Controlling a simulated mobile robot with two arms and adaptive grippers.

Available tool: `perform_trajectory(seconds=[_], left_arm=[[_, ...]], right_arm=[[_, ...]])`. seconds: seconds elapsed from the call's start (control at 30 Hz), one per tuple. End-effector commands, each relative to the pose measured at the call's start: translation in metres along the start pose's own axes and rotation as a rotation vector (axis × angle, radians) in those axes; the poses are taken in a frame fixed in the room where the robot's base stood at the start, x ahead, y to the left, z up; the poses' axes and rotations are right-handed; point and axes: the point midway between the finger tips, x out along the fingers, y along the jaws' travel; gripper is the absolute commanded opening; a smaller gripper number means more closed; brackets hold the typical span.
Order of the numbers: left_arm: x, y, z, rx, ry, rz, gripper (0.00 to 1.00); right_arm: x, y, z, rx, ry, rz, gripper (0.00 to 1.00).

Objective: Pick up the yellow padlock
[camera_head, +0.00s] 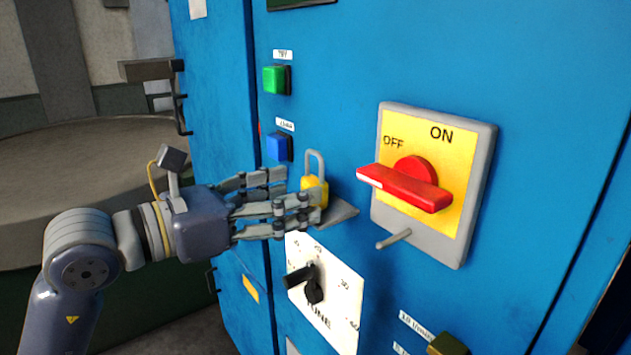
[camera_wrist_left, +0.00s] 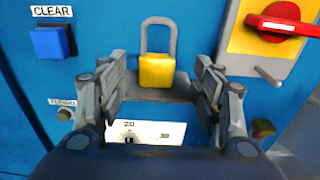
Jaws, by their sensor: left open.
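The yellow padlock (camera_head: 315,190) has a grey shackle and stands upright on a small grey shelf (camera_head: 339,213) on the blue cabinet front. In the left wrist view the padlock (camera_wrist_left: 156,70) is just beyond the fingers, centred between them. My left gripper (camera_head: 300,202) is open, and its fingers reach in from the left at the padlock. In the head view they cover part of the padlock's lower body. In the left wrist view my left gripper (camera_wrist_left: 160,90) has a finger on each side, with a gap between them. My right gripper is not in view.
A red rotary switch (camera_head: 405,184) on a yellow plate sticks out to the right, with a grey peg (camera_head: 394,239) below it. A green button (camera_head: 276,79) and a blue button (camera_head: 279,147) are above left. A black dial knob (camera_head: 313,290) is below.

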Motion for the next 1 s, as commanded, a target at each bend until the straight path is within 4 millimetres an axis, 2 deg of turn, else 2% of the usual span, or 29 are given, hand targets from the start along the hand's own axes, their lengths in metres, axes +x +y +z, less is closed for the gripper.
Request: perform_trajectory(seconds=[0.27,0.4,0.7,0.9,0.93,1.0], left_arm=[[0.033,0.004,0.008,-0.005,0.001,-0.003,0.6],[0.049,0.004,0.005,-0.003,0.0,-0.003,0.6],[0.054,0.004,0.003,-0.001,0.0,0.0,0.6],[0.054,0.004,0.003,-0.001,0.0,-0.001,0.15],[0.054,0.004,0.003,-0.001,0.0,-0.001,0.09],[0.054,0.004,0.003,-0.001,0.0,-0.001,0.09]], right_arm=[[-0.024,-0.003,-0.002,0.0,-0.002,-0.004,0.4],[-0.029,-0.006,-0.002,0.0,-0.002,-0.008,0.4],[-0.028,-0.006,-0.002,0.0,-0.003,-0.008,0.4],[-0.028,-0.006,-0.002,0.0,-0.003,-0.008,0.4],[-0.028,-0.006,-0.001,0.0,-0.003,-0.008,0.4],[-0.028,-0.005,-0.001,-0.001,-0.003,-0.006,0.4]])
